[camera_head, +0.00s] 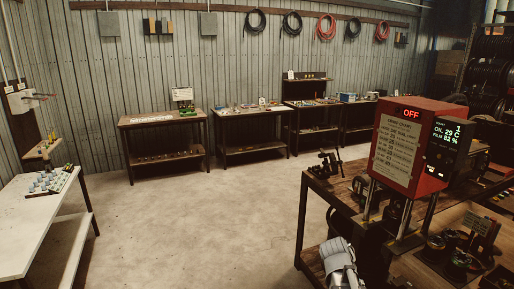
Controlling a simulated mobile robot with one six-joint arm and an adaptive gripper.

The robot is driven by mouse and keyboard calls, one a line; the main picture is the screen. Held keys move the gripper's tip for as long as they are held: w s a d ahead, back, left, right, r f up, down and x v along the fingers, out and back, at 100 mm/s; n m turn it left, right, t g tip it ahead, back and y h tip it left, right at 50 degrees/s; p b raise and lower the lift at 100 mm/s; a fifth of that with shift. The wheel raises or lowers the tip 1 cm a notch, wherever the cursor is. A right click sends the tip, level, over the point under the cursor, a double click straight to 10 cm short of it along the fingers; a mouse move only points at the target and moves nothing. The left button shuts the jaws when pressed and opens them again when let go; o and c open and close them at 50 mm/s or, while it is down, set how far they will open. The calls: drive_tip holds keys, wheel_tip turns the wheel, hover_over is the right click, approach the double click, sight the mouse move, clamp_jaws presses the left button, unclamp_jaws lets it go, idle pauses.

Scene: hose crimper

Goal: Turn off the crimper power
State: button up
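The crimper (402,178) is a red box on metal posts on the dark workbench at the right. A small display (411,114) on its front top edge reads "OFF" in red. A pale instruction sheet (394,148) covers much of its front. A side panel (441,141) with a lit screen shows oil and film figures. I cannot make out a power switch at this size. A pale grey link of my arm (340,263) shows at the bottom, left of and below the crimper. My gripper's fingers cannot be made out.
A small dark vise-like tool (328,163) stands on the workbench (316,187). A wooden tray (406,267) with round dark parts lies at the lower right. A white table (28,228) stands at the left. Open concrete floor (200,230) lies between.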

drive_tip(key=s+a+f+y+b, duration=0.1)
drive_tip(key=s+a+f+y, duration=0.1)
drive_tip(key=a, duration=0.5)
drive_tip(key=s+a+f+y, duration=0.2)
drive_tip(key=s+a+y, duration=0.1)
drive_tip(key=a, duration=0.3)
drive_tip(key=shift+s+a+y+b, duration=0.25)
drive_tip(key=shift+a+y+b, duration=0.05)
drive_tip(key=shift+a+b, duration=0.1)
drive_tip(key=shift+f, duration=0.1)
drive_tip(key=shift+o, duration=0.6)
